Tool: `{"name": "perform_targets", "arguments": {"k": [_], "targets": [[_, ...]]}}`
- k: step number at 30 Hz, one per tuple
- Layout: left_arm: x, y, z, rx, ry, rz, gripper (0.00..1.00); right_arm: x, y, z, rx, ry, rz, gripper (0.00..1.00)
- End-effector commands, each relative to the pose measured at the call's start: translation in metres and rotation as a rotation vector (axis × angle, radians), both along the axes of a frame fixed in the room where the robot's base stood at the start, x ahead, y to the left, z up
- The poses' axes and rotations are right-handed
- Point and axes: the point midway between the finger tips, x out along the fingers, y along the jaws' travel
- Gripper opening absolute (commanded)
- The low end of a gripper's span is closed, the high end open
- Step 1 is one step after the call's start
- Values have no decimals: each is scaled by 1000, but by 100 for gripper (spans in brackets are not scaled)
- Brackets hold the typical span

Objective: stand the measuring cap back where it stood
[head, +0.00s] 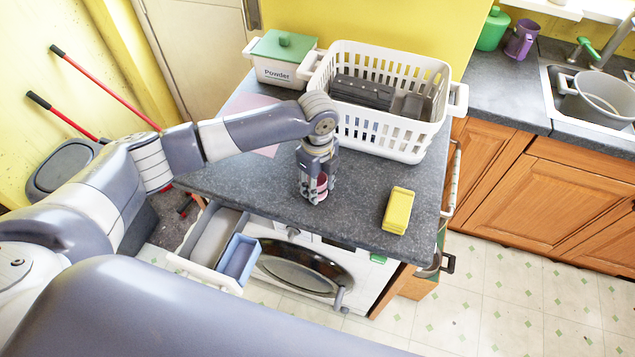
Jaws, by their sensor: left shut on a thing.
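The measuring cap (322,184) is a small pink-red cup, partly hidden by the fingers around it. My left gripper (314,192) points down at the front of the grey worktop (355,185) and is shut on the cap. The cap is at or just above the worktop; I cannot tell whether it touches. A pale pink sheet (248,103) lies on the worktop behind my left arm, which covers part of it. My right gripper is not in view.
A white basket (398,138) with grey things inside stands behind the gripper. A powder box (281,72) with a green lid is at the back left. A yellow block (398,211) lies to the right.

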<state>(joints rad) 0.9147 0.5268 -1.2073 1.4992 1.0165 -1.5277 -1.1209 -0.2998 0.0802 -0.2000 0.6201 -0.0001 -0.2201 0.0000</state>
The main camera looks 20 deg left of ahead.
Motion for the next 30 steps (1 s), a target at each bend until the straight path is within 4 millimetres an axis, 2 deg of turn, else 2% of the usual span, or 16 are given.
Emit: {"name": "perform_targets", "arguments": {"k": [9, 10, 12, 30], "targets": [[0, 0, -1, 0, 0, 0, 13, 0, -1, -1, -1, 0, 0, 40], [0, 0, -1, 0, 0, 0, 45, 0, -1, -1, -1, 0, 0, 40], [0, 0, -1, 0, 0, 0, 61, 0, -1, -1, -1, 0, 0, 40], [0, 0, -1, 0, 0, 0, 62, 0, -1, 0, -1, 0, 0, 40]]}}
